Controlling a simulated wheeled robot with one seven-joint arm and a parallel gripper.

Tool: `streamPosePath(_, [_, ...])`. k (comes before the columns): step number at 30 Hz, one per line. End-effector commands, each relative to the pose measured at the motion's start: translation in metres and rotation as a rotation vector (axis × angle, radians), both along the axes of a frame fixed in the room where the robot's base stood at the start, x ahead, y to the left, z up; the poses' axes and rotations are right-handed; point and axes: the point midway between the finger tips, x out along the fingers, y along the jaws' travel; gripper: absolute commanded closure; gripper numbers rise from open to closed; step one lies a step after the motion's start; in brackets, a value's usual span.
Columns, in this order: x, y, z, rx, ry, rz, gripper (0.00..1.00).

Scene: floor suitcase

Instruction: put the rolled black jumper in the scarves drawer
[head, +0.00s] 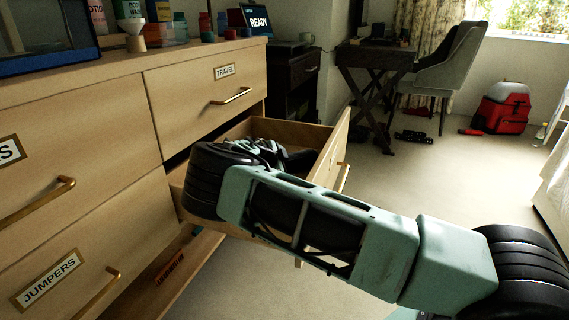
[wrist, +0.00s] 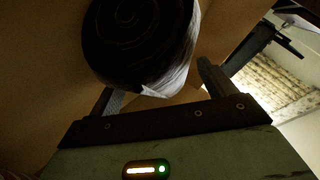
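The rolled black jumper (wrist: 135,35) shows its spiral end large at the top of the wrist view, with a pale grey patch on its lower right side. My gripper (wrist: 158,85) has one finger on each side of the roll. The left fingertip is hidden by the roll, and the right fingertip meets its edge. In the head view my gripper (head: 262,150) is at the open drawer (head: 325,146) below the travel drawer. A dark shape beside it there looks like the roll. This drawer's label is not visible, so I cannot read whether it says scarves.
The closed travel drawer (head: 205,95) is above the open one. A lower drawer (head: 175,270) is also pulled out. The closed jumpers drawer (head: 60,275) is at lower left. Bottles and boxes stand on the dresser top (head: 130,58). Open floor (head: 440,185) lies to the right.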

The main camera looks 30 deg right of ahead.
Motion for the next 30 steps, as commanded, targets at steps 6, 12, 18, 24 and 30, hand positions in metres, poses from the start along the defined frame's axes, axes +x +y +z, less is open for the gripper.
streamPosePath(6, [-0.004,0.01,0.009,0.0,0.0,0.002,0.17])
streamPosePath(12, [-0.019,0.04,0.033,0.0,0.0,0.002,0.17])
streamPosePath(18, [-0.034,0.07,0.053,0.0,0.0,0.002,0.17])
streamPosePath(24, [-0.042,0.087,0.064,-0.001,-0.001,0.001,0.17])
streamPosePath(30, [-0.045,0.091,0.066,0.001,0.0,-0.001,0.17])
